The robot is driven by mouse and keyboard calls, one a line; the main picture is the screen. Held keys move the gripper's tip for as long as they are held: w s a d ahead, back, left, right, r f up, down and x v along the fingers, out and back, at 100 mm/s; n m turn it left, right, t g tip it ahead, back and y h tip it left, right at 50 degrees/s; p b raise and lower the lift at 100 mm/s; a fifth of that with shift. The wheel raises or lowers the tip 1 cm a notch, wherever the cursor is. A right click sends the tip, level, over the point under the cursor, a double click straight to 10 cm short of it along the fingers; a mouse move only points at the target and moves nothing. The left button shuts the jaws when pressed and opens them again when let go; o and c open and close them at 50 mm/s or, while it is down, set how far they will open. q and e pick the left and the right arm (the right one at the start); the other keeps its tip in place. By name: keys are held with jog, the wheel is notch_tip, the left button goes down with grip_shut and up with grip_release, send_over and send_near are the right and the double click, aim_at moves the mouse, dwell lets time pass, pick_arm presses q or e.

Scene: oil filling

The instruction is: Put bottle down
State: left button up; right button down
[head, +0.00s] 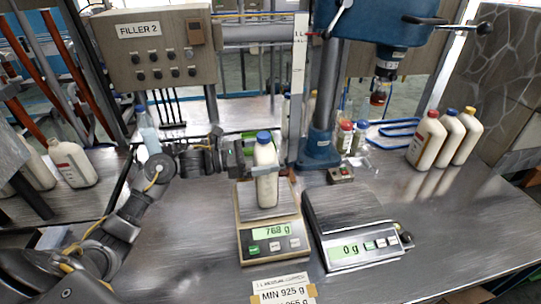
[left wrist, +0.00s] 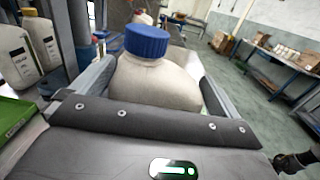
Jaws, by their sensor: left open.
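A cream-white bottle (head: 267,189) with a blue cap (head: 264,137) stands upright on the pan of the left scale (head: 247,222), whose display reads about 768 g. My left gripper (head: 270,172) reaches in from the left at the bottle's upper body. In the left wrist view the two fingers lie on either side of the bottle's shoulder (left wrist: 150,90), and the jaws are open. Whether a finger touches the bottle is hard to tell. The bottle's lower part is hidden in that view. My right gripper is out of view.
A second scale (head: 350,220) reading 0 g stands to the right, its pan empty. Several capped bottles (head: 427,140) stand at the right. A blue drill-press-like stand (head: 320,150) rises behind the scales. A filler control box (head: 155,48) hangs at upper left. The right front of the table is clear.

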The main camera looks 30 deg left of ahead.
pick_arm(q)
jog(key=b+v, duration=0.3)
jog(key=v, duration=0.7)
